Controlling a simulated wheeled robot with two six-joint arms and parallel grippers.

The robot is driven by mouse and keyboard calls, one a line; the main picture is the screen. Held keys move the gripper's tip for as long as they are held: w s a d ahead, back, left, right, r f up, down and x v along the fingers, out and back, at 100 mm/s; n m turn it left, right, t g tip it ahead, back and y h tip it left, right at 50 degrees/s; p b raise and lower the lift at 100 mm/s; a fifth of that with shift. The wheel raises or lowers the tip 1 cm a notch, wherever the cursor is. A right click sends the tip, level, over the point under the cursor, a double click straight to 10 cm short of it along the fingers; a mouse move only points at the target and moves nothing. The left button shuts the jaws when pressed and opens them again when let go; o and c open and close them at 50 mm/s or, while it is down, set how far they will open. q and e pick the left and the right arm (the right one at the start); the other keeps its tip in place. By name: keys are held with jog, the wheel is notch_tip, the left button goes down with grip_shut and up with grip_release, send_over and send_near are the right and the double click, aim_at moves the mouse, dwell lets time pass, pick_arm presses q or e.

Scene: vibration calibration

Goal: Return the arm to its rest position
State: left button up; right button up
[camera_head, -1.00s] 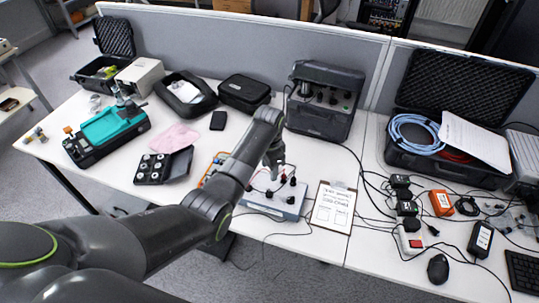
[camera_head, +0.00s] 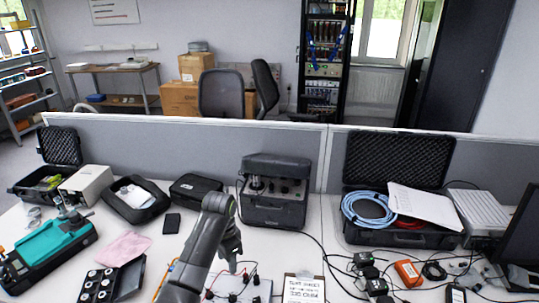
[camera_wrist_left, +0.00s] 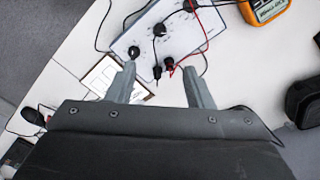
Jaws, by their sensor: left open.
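My left arm rises from the bottom of the head view, and its gripper (camera_head: 232,247) points down above the table. In the left wrist view the two grey fingers (camera_wrist_left: 160,84) are apart with nothing between them. Beyond the fingertips lies a white panel box (camera_wrist_left: 190,32) with black plugs and red and black leads. In the head view this box (camera_head: 240,287) is partly cut off at the bottom edge, just below the gripper. The gripper looks apart from it. My right gripper is not in view.
A clipboard with paper (camera_head: 304,289) lies right of the box. A black instrument (camera_head: 274,205) stands behind the arm. An open case (camera_head: 400,236) with a blue hose is at right. A pink cloth (camera_head: 123,248) and phone (camera_head: 172,223) lie left. A grey partition (camera_head: 200,148) edges the table.

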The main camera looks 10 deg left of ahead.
pick_arm(q)
jog(key=s+a+f+n+t, duration=0.1)
jog(key=s+a+f+n, duration=0.25)
jog(key=s, duration=0.55)
jog(key=s+a+f+n+t, duration=0.1)
jog(key=s+a+f+n, duration=0.1)
jog(key=s+a+f, duration=0.45)
jog(key=s+a+r+n+t+y, duration=0.15)
jog(key=s+r, duration=0.25)
jog(key=s, duration=0.7)
jog(key=s+a+r+n, duration=0.1)
jog(key=s+r+n, duration=0.2)
jog(key=s, duration=0.8)
notch_tip(320, 180, down, 27)
jog(key=a+g+b, duration=0.1)
jog(key=a+b, duration=0.1)
jog(key=b, duration=0.1)
jog(key=s+f+b, duration=0.1)
jog(key=s+f, duration=0.6)
jog(key=f, duration=0.3)
jog(key=s+d+f+g+b, duration=0.1)
jog(key=s+f+b, duration=0.1)
jog(key=s+f, duration=0.6)
jog(key=shift+d+f+b, duration=0.2)
jog(key=shift+f+b, duration=0.1)
jog(key=shift+f, duration=0.65)
